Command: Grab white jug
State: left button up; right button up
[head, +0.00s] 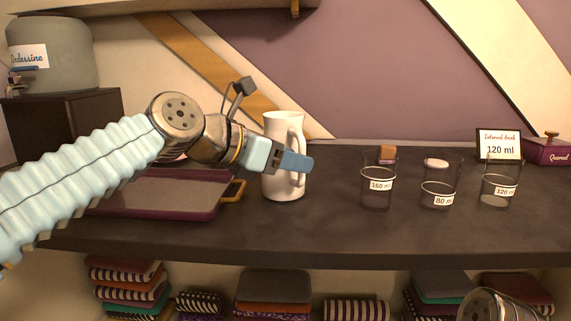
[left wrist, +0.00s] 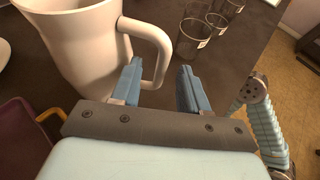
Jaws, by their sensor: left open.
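The white jug (head: 284,130) stands upright on the dark counter, its handle on the right side. It fills the upper left of the left wrist view (left wrist: 75,45), with its handle (left wrist: 158,45) just beyond my fingers. My left gripper (head: 296,161) is in front of the jug near the handle in the head view. In the left wrist view my left gripper (left wrist: 162,88) is open, with its two blue fingers apart and nothing held. The handle's lower part is near the left finger; I cannot tell whether they touch. My right gripper is not in view.
Glasses labelled 160 ml (head: 377,195), 80 ml (head: 438,194) and 120 ml (head: 498,191) stand right of the jug. A purple tray (head: 165,208) lies to the left. A sign (head: 499,146) and a purple box (head: 549,151) are at the back right. Counter between jug and glasses is clear.

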pick_arm(q)
jog(key=x, duration=0.5)
jog(key=shift+s+f, duration=0.1)
jog(key=shift+f, duration=0.1)
grip_shut()
jog(key=shift+a+r, duration=0.1)
dwell(1.0)
